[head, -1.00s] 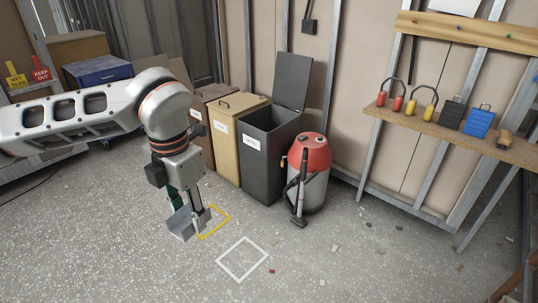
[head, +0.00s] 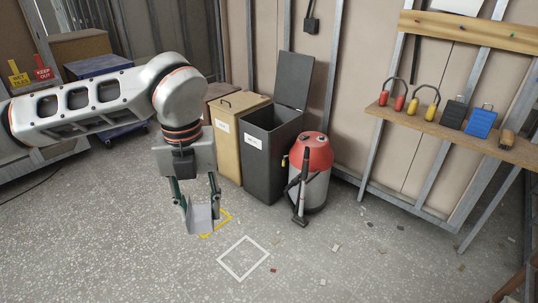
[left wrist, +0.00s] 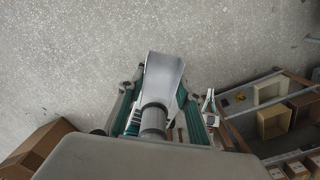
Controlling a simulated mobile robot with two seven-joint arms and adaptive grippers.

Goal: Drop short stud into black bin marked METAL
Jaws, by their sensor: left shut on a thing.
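The short stud (head: 200,218) is a bent piece of grey metal channel, held in the air near the yellow floor outline; it also shows in the left wrist view (left wrist: 163,74). My left gripper (head: 197,197) is shut on it, with one finger on each side, and the stud hangs below. The black bin (head: 264,168) stands against the wall, right of and behind the gripper, with its lid raised and its top open. Its white label is too small to read. My right gripper is not in view.
A tan bin (head: 236,150) with its lid shut stands left of the black bin. A red and grey vacuum (head: 312,165) stands close on its right. A white square outline (head: 243,258) is on the floor. The floor in front is mostly open, with small scraps.

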